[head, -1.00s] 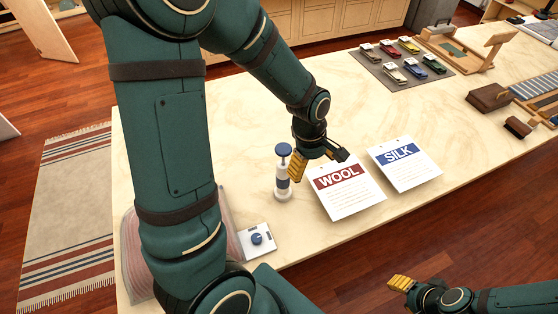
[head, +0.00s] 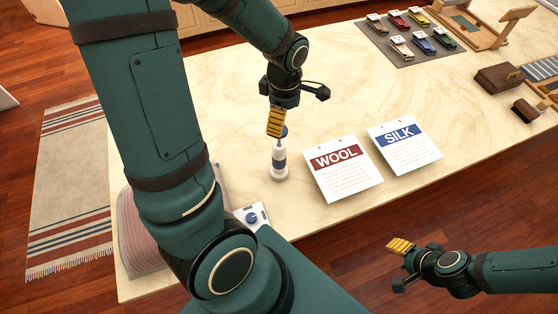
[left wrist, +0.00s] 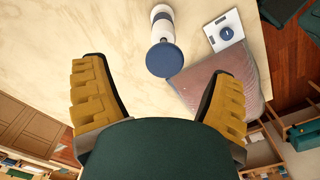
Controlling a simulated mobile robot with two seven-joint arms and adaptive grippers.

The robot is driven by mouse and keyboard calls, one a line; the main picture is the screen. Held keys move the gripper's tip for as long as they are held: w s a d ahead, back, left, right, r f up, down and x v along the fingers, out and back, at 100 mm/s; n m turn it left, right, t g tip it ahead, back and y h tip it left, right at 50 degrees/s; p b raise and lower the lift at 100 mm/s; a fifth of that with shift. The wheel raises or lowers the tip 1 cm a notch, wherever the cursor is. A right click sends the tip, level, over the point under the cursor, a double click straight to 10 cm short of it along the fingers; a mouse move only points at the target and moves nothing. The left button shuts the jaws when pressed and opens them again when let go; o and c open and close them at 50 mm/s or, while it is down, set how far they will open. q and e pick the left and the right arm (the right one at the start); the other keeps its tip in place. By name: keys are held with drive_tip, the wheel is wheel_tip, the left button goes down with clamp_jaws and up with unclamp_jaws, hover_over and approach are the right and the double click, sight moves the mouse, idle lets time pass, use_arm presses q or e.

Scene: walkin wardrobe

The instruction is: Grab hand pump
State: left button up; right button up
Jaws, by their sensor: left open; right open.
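The hand pump (head: 279,165) stands upright on the marble-look table, white with a blue band and a blue top knob. In the left wrist view the pump (left wrist: 162,40) shows beyond the fingertips, its round blue knob toward the camera. My left gripper (head: 276,122) is above and behind the pump in the head view, and a yellow finger pad partly covers the knob. In the left wrist view its two yellow fingers are spread with nothing between them. My right gripper (head: 400,262) is off the table's front edge, over the wooden floor, empty.
WOOL (head: 342,168) and SILK (head: 404,145) cards lie right of the pump. Several coloured clips lie on a grey mat (head: 378,45) at the back. The table's middle is clear.

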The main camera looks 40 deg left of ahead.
use_arm(q)
drive_tip(key=f, duration=0.3)
drive_tip(key=s+f, duration=0.1)
drive_tip(key=shift+a+f, duration=0.35)
drive_tip(key=shift+a, duration=0.05)
drive_tip(key=shift+f, duration=0.35)
drive_tip(key=c, duration=1.4)
